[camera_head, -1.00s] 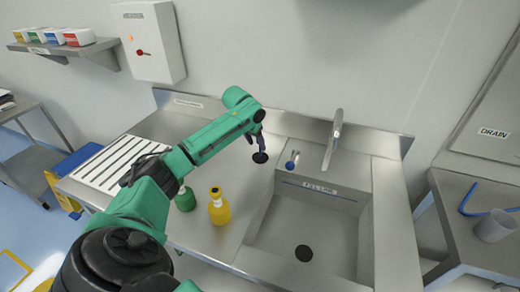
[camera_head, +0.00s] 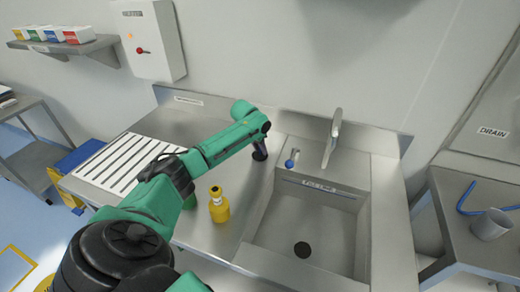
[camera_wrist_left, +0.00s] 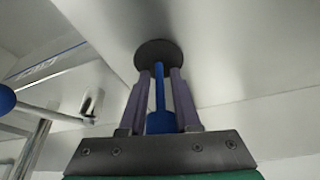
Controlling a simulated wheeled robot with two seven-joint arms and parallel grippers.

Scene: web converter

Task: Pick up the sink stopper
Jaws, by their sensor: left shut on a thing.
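The sink stopper is a dark round disc (camera_wrist_left: 158,55) with a blue stem (camera_wrist_left: 160,98), seen in the left wrist view. My left gripper (camera_wrist_left: 160,80) is shut on the stem, with one purple finger on each side and the disc just beyond the tips. In the head view my left gripper (camera_head: 260,153) is over the steel counter, left of the sink basin. There the arm and gripper hide most of the stopper. I cannot tell whether the disc still touches the counter. My right gripper is not in view.
The sink basin (camera_head: 265,235) has a dark drain hole (camera_head: 302,249) in its floor. A faucet (camera_head: 333,137) and a blue-knobbed lever (camera_head: 290,163) stand behind it. A yellow bottle (camera_head: 219,206) stands near my left arm, with a green bottle (camera_head: 189,202) partly hidden beside it.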

